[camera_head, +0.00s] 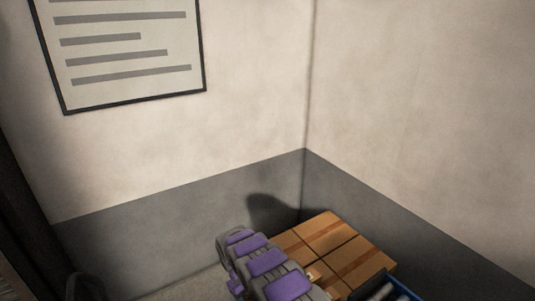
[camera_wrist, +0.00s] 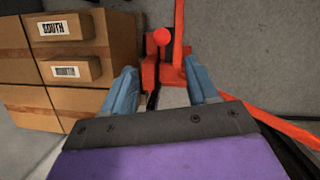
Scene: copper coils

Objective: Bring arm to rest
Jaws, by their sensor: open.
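My gripper (camera_wrist: 162,80) shows in the wrist view as two blue fingers spread apart in front of a dark plate and a purple body. I see nothing held between the fingers. A red-orange frame with a round knob (camera_wrist: 162,36) shows beyond the gap; I cannot tell how far off it is. In the head view my arm (camera_head: 266,266), grey with purple panels, reaches up from the bottom edge beside cardboard boxes.
Stacked cardboard boxes (camera_head: 334,242) stand in the room corner; boxes (camera_wrist: 62,95) with white labels fill the wrist view's left. A framed notice (camera_head: 125,50) hangs on the left wall.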

